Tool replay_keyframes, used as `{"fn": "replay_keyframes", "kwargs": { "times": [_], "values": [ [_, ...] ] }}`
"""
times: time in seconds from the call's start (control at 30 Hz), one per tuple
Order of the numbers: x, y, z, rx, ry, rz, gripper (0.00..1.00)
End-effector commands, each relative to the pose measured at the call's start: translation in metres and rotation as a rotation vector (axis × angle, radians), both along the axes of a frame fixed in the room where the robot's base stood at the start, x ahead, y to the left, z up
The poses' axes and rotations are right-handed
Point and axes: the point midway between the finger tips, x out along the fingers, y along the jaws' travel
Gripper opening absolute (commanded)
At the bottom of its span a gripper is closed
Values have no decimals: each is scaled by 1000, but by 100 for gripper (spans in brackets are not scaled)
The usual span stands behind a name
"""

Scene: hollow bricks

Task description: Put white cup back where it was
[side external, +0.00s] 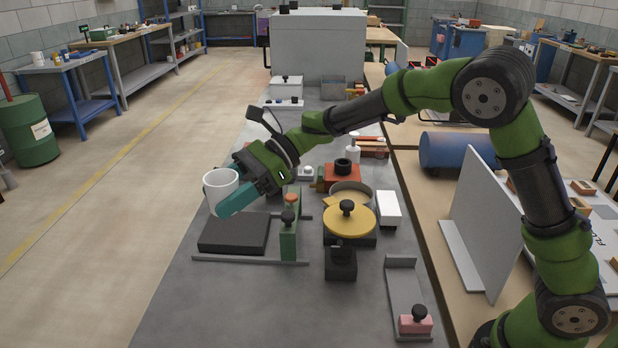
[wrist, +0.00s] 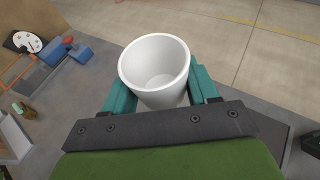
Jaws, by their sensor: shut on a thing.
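The white cup (side external: 219,188) is held at the left end of my arm in the side view, above the left edge of the grey table. My gripper (side external: 232,190) has teal fingers and is shut on the cup. In the wrist view the cup (wrist: 156,72) sits between the two teal fingers of my gripper (wrist: 160,90). Its open rim faces the camera and its inside looks empty. The fingers cover parts of the cup's sides. The cup looks slightly tilted in the side view.
A dark flat block (side external: 234,234) lies on the grey table (side external: 180,300) below the cup. A green upright part with a knob (side external: 289,235) stands right of it. A yellow disc (side external: 349,220) and a pink block (side external: 415,325) are farther right. The table's front left is clear.

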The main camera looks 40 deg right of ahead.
Motion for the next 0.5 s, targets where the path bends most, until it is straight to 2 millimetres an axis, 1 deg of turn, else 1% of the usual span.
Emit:
{"fn": "replay_keyframes", "kwargs": {
  "times": [0.03, 0.1, 0.2, 0.27, 0.3, 0.37, 0.43, 0.5],
  "values": [
    [-7, 20, -6, -1, 3, -16, 25],
    [-12, 38, -14, -2, 6, -65, 25],
    [-20, 60, -29, -3, 6, -157, 25],
    [-25, 70, -42, -5, 8, -232, 25],
    [-28, 73, -52, -7, 10, -292, 25],
    [-30, 72, -64, -7, 9, -378, 25],
    [-31, 67, -77, -7, 8, -467, 25],
    [-32, 58, -90, -8, 8, -550, 25]
  ]
}}
